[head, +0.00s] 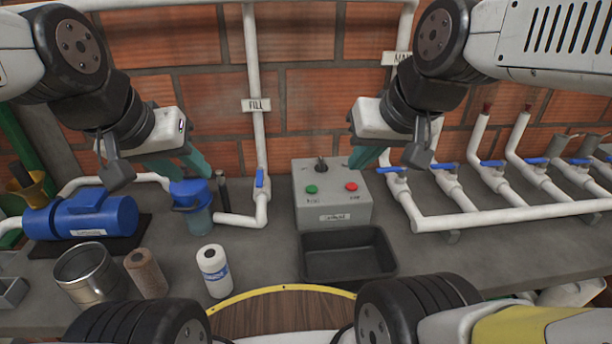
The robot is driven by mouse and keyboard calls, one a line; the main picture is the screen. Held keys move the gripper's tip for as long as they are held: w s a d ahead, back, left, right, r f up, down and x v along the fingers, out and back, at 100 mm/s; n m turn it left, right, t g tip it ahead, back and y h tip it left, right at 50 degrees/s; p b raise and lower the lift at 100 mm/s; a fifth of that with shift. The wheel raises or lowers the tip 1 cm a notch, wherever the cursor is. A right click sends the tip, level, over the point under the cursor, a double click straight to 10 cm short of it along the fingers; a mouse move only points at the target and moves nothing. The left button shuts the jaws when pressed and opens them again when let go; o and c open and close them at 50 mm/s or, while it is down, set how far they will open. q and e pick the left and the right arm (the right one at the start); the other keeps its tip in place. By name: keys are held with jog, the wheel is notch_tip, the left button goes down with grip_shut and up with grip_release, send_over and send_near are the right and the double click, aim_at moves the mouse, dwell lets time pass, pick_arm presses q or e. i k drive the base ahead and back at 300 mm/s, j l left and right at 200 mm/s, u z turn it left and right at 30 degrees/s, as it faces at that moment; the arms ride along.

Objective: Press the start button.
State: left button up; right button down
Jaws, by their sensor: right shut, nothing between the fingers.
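A grey control box (333,208) stands on the bench against the brick wall. Its top face carries a green button (311,189) on the left, a red button (351,186) on the right and a dark switch (320,165) behind them. The small labels are too blurred to read. My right gripper (357,160) is shut and empty, with its teal fingertips above the box's back right, behind the red button in the picture. They look apart from the buttons. My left gripper (180,165) is open and empty, over the blue-topped filter by the pump, well left of the box.
A black tray (348,275) sits in front of the box. White pipes with blue valve handles (447,166) run at the right, and a vertical pipe (254,150) marked FILL stands left of the box.

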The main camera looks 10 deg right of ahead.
aim_at(311, 189)
jog(key=k, duration=0.5)
jog(key=k+z, duration=0.15)
jog(key=z, duration=1.45)
jog(key=j, duration=1.2)
jog(key=i, duration=0.05)
